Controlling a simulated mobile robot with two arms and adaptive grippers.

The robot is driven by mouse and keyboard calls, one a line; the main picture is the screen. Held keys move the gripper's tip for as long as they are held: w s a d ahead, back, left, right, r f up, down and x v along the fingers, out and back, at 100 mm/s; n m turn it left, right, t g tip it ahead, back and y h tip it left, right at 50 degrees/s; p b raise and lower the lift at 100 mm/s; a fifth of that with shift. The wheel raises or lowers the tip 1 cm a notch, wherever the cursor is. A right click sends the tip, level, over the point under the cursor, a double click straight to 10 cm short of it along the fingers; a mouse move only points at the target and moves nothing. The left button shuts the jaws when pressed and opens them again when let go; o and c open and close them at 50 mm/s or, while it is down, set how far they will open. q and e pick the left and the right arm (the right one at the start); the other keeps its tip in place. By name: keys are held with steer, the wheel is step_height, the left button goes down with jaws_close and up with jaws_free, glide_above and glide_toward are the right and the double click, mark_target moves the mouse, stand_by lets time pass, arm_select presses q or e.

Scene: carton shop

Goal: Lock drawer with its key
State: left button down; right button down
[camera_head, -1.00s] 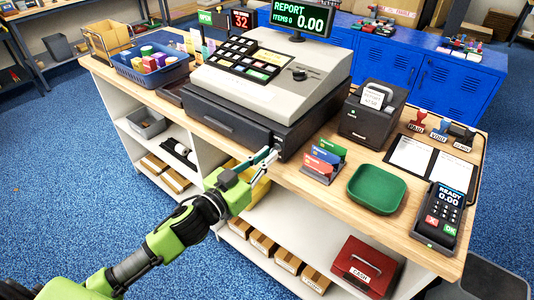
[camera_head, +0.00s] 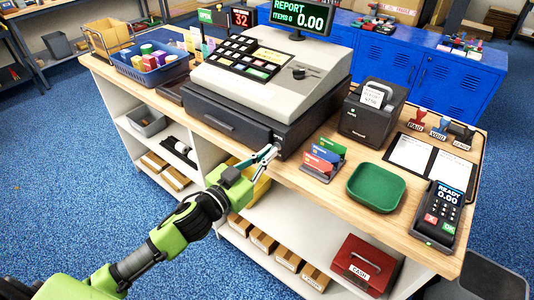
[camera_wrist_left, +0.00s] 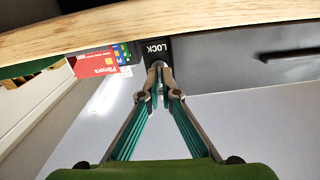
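The black cash drawer (camera_head: 225,118) sits shut under the beige register on the wooden counter. Its front with the LOCK label (camera_wrist_left: 158,49) shows in the left wrist view. My left gripper (camera_head: 273,153) is at the right end of the drawer front. In the left wrist view its fingertips (camera_wrist_left: 159,75) come together just below the label. A small pale metal piece shows between the tips, apparently the key (camera_wrist_left: 158,65) at the lock. The fingers hide most of it, so its depth and turn cannot be told. My right gripper is not in view.
A card holder (camera_head: 322,160) stands just right of my left gripper, with a green tray (camera_head: 376,187) and a card terminal (camera_head: 440,213) farther right. The wooden counter edge (camera_wrist_left: 225,28) is close to the fingers. Shelves with a red cash box (camera_head: 362,265) lie below.

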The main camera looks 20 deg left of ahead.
arm_select(q)
steer(key=shift+d+f+m+p, duration=0.1)
steer(key=shift+m+p, duration=0.55)
steer(key=shift+m, duration=3.55)
steer(key=shift+d+m+p, duration=0.1)
steer(key=shift+m+p, duration=0.55)
steer(key=shift+m, duration=3.55)
steer(key=c, duration=2.6)
jaws_free()
steer(key=shift+s+a, duration=0.1)
steer(key=shift+s, duration=0.05)
steer(key=v, duration=1.1)
steer(key=shift+s, duration=0.4)
